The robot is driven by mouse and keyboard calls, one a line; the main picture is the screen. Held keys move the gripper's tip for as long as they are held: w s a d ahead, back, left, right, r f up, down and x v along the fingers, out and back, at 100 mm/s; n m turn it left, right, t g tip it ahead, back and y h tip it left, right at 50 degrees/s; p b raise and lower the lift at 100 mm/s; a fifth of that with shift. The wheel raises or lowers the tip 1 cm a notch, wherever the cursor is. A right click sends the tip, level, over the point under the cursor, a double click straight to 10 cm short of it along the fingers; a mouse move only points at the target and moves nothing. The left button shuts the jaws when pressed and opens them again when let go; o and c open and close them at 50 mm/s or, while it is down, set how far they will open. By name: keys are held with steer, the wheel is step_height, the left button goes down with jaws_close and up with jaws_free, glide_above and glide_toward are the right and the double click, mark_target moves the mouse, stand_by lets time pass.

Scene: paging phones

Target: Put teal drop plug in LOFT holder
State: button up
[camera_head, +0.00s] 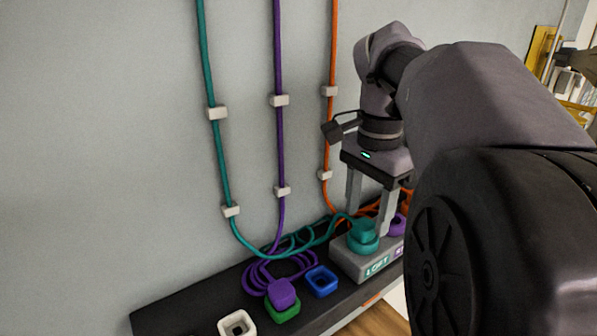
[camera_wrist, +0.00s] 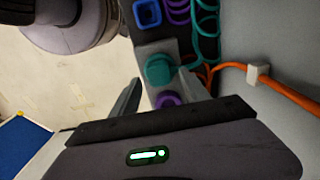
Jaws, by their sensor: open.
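The teal drop plug (camera_head: 362,238) sits upright at the LOFT position of the grey holder (camera_head: 345,262), above the LOFT label. Its teal cord runs back to the wall. My gripper (camera_head: 368,222) is open just above the plug, with its fingers apart around the plug's top; I cannot tell if they touch it. In the wrist view, the teal plug (camera_wrist: 160,69) shows between and just beyond the fingertips of my gripper (camera_wrist: 160,76). How deep the plug sits is hidden.
A purple piece (camera_head: 398,225) stands on the holder's right part, partly hidden by my arm. Another purple plug (camera_head: 282,292) sits at a green socket (camera_head: 284,311). A blue socket (camera_head: 321,281) and a white socket (camera_head: 237,324) are empty. An orange cord (camera_head: 334,60) runs down the wall.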

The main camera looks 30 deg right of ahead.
mark_target(365, 222)
step_height(365, 222, up, 11)
steer(key=p, duration=0.3)
stand_by(0.7)
